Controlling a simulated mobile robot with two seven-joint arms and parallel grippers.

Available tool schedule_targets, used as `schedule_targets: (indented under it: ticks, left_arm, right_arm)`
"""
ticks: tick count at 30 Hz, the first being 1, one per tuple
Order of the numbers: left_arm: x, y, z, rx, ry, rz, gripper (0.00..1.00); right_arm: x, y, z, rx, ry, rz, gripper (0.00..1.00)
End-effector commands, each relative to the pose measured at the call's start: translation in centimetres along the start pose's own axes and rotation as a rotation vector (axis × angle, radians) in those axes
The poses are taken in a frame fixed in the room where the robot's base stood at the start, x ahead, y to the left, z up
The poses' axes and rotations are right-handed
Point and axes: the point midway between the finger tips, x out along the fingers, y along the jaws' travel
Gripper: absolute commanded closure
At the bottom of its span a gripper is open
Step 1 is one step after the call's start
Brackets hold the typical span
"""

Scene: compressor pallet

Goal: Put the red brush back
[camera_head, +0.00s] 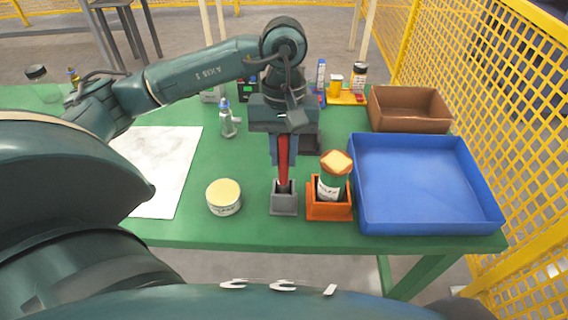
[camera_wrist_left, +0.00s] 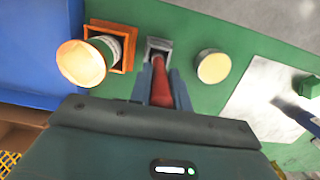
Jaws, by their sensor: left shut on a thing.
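The red brush (camera_head: 283,158) is upright between the fingers of my left gripper (camera_head: 283,150), which is shut on it. Its lower end is at the opening of a small grey holder (camera_head: 284,204) on the green table; whether it rests on the bottom is hidden. In the left wrist view the red brush (camera_wrist_left: 161,84) points from my left gripper (camera_wrist_left: 162,88) toward the grey holder (camera_wrist_left: 158,46). My right gripper is in neither view.
An orange holder (camera_head: 329,211) with a green, white-labelled container (camera_head: 332,182) stands just right of the grey holder. A round tin (camera_head: 224,197) stands left. A blue tray (camera_head: 420,185) and brown box (camera_head: 409,108) are at right. A white sheet (camera_head: 165,165) lies left.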

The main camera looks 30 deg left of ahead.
Motion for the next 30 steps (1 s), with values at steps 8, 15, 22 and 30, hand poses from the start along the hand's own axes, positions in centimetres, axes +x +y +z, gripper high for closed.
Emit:
schedule_targets:
  ticks: [8, 15, 22, 30]
  left_arm:
    - [3.4, -0.1, -0.5, 0.0, -0.001, -0.002, 1.0]
    - [3.5, -0.1, -0.5, 0.001, 0.001, -0.001, 1.0]
    - [3.7, 0.0, -0.6, 0.001, 0.001, -0.001, 0.71]
    - [3.6, 0.0, -0.6, 0.001, 0.0, -0.001, 0.6]
  right_arm:
    - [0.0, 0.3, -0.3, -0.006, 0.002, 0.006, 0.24]
    - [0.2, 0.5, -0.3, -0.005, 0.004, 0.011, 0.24]
    - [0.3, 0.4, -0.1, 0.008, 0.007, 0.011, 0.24]
    - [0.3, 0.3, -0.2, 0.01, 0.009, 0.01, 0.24]
